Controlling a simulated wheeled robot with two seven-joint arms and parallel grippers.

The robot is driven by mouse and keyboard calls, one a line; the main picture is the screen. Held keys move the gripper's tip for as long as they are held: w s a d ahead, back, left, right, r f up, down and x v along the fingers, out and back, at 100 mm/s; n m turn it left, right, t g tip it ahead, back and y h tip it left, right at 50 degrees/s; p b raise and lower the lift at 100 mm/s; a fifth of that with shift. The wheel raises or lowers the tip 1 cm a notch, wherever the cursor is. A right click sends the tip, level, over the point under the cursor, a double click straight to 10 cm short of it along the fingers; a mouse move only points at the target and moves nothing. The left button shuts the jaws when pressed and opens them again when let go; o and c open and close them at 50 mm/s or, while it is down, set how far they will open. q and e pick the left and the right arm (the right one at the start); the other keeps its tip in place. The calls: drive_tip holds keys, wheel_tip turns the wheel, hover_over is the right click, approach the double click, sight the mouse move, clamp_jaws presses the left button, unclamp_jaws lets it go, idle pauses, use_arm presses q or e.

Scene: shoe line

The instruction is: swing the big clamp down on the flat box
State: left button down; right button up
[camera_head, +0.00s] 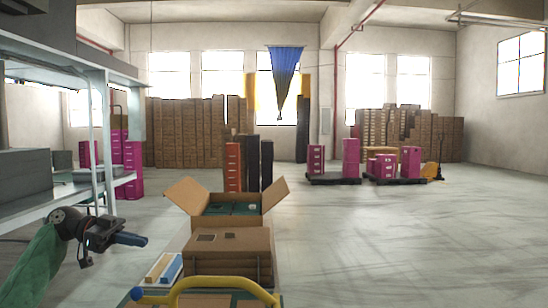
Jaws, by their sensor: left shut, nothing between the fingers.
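A brown flat box (228,240) lies closed on a low surface at the bottom centre, in front of an open carton. A yellow curved bar (215,281) with a blue round end (137,294) arches across the near side of the box. I cannot tell whether this bar is the big clamp, and no other clamp stands out. My left gripper (140,240) is at the left, shut and empty. In the picture it is left of the box and apart from it. My right gripper is out of view.
The open carton (180,192) has raised flaps and dark green contents. Blue and cream pieces (166,267) lie left of the flat box. A metal shelf frame (107,150) stands close to my left arm. The floor (400,245) at the right is clear.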

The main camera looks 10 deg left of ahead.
use_arm(q)
drive_tip(key=shift+a, duration=0.1)
drive_tip(key=v, duration=0.7)
drive_tip(key=shift+a+b, duration=0.25)
drive_tip(key=shift+b, duration=0.1)
drive_tip(key=shift+r, duration=0.15)
